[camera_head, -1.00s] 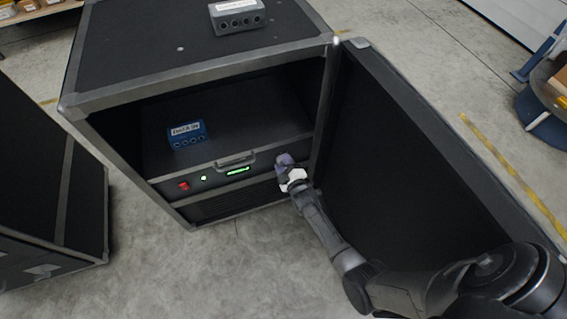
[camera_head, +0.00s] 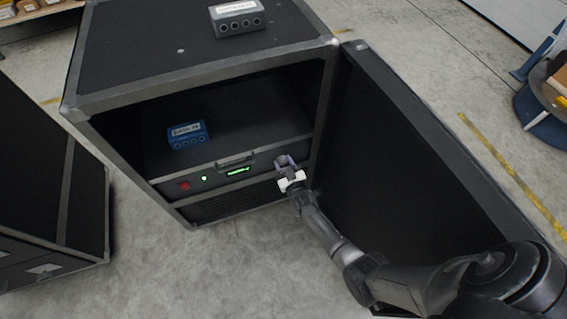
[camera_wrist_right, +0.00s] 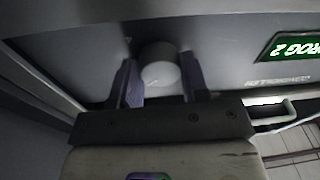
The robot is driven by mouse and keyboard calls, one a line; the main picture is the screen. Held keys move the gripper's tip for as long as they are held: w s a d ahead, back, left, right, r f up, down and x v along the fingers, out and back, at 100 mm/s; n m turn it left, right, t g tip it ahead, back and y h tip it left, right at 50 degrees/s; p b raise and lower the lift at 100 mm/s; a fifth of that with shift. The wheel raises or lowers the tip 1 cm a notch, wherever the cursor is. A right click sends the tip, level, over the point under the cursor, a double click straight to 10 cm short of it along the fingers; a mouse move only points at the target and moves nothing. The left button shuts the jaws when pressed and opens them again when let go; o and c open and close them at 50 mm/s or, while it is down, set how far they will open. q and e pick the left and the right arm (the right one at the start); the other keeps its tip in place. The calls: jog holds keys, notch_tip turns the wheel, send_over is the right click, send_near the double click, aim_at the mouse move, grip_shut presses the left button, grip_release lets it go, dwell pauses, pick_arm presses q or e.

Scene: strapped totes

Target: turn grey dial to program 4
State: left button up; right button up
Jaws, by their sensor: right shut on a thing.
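The grey dial (camera_wrist_right: 160,68) is a round pale knob on the front panel of the rack unit, seen in the right wrist view. My right gripper (camera_wrist_right: 160,80) has one purple finger on each side of the dial and is shut on it. In the head view my right gripper (camera_head: 286,160) is at the right end of the panel and hides the dial. The green display (camera_wrist_right: 293,46) shows "ROG 2", with its left edge cut off; it also glows in the head view (camera_head: 237,170). My left gripper is not in view.
The open black case (camera_head: 200,67) holds the unit, with a blue box (camera_head: 187,137) on top of it. A red switch (camera_head: 184,185) and a handle (camera_head: 236,161) are on the panel. The open door (camera_head: 420,160) stands close to the right of my arm.

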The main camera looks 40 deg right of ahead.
jog(key=m, duration=0.4)
jog(key=m+h, duration=0.1)
jog(key=m, duration=0.4)
jog(key=m+h, duration=0.1)
jog(key=m, duration=0.3)
jog(key=shift+f+g+b, duration=0.1)
jog(key=shift+g+b, duration=0.2)
jog(key=shift+b, duration=0.1)
jog(key=m, duration=0.3)
jog(key=shift+m, duration=1.1)
jog(key=shift+g, duration=0.3)
jog(key=shift+m, duration=0.5)
jog(key=o, duration=0.9)
